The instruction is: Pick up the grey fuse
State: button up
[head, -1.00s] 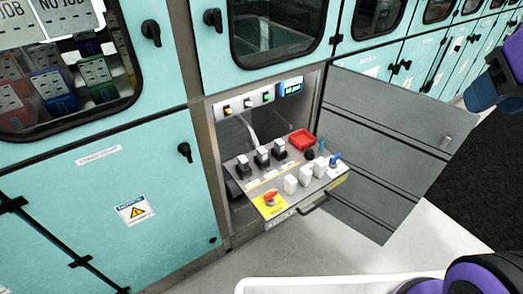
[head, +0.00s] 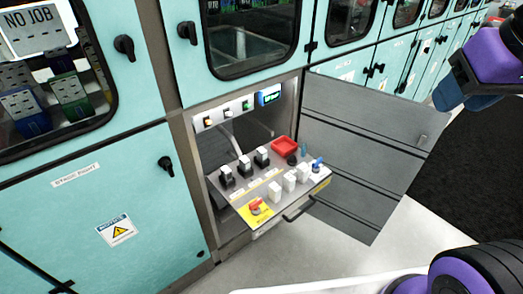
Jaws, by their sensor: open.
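A pulled-out metal panel (head: 255,192) carries small modules. Three pale grey-white blocks stand upright in its front row: left (head: 275,191), middle (head: 289,182) and right (head: 302,171). Behind them is a row of three black modules with whitish tops (head: 244,166). I cannot tell for sure which piece is the grey fuse. My gripper's fingers do not show. Only purple and dark blue parts of my arm (head: 490,60) show at the upper right, well apart from the panel, and another purple part of mine at the lower right.
A red tray (head: 285,146), a dark round knob (head: 292,160) and a blue-topped part (head: 317,165) sit at the panel's right end. A red rotary switch (head: 256,207) is at its front left. An open grey door (head: 365,150) stands to the right. Floor in front is clear.

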aim_at(227, 175)
jog(key=i+l, duration=0.2)
jog(key=l, duration=0.2)
jog(key=i+l, duration=0.2)
jog(key=l, duration=0.2)
jog(key=l+u, duration=0.1)
jog(key=u, duration=0.3)
jog(key=i+l+u, duration=0.1)
jog(key=u, duration=0.35)
jog(key=l+u, duration=0.25)
jog(key=u, duration=0.15)
jog(key=i+j+u, duration=0.1)
jog(key=u, duration=0.35)
jog(key=i+u, duration=0.15)
jog(key=u, duration=0.35)
jog(key=i, duration=0.25)
